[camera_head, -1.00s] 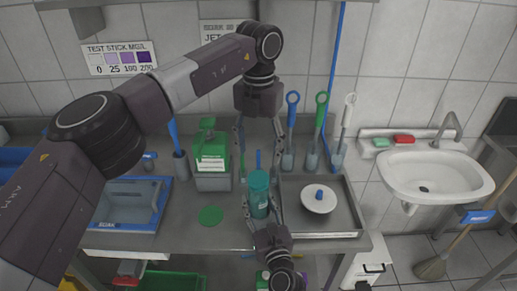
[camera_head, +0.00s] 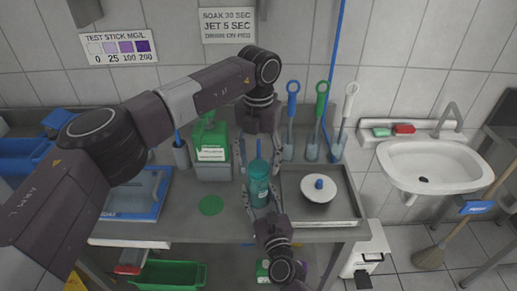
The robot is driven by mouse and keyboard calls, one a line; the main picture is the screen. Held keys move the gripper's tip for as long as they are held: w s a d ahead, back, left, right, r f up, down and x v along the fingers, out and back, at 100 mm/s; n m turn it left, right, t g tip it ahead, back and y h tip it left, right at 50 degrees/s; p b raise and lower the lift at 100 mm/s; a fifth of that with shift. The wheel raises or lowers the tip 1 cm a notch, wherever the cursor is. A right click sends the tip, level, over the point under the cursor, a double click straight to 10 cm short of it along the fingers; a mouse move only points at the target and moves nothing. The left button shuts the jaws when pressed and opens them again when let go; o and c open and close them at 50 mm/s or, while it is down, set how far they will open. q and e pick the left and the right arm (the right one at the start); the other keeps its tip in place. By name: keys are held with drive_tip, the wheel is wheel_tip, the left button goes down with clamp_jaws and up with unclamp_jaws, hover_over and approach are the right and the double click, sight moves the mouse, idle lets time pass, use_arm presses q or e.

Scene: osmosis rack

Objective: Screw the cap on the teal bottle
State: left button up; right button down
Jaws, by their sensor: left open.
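The teal bottle (camera_head: 260,195) stands upright at the bench's front middle, with a teal cap (camera_head: 258,168) on its top. Whether the cap is tight cannot be seen. My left gripper (camera_head: 259,166) points down from above, open, with its fingers on either side of the cap, apart from it. My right gripper (camera_head: 263,198) comes from the front edge, with its fingers on both sides of the bottle's body and closed on it. The bottle's lower part is partly hidden by the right gripper.
A metal tray (camera_head: 345,218) with a white lid (camera_head: 319,196) is close on the right. A green jug (camera_head: 211,137) and brushes (camera_head: 291,115) in holders stand behind. A green disc (camera_head: 211,205) lies left of the bottle. A blue-rimmed basin (camera_head: 158,205) is farther left.

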use_arm(q)
drive_tip(key=shift+f, duration=0.4)
drive_tip(key=c, duration=1.2)
drive_tip(key=o, duration=1.3)
drive_tip(key=shift+o, duration=0.2)
wheel_tip(320, 180, up, 12)
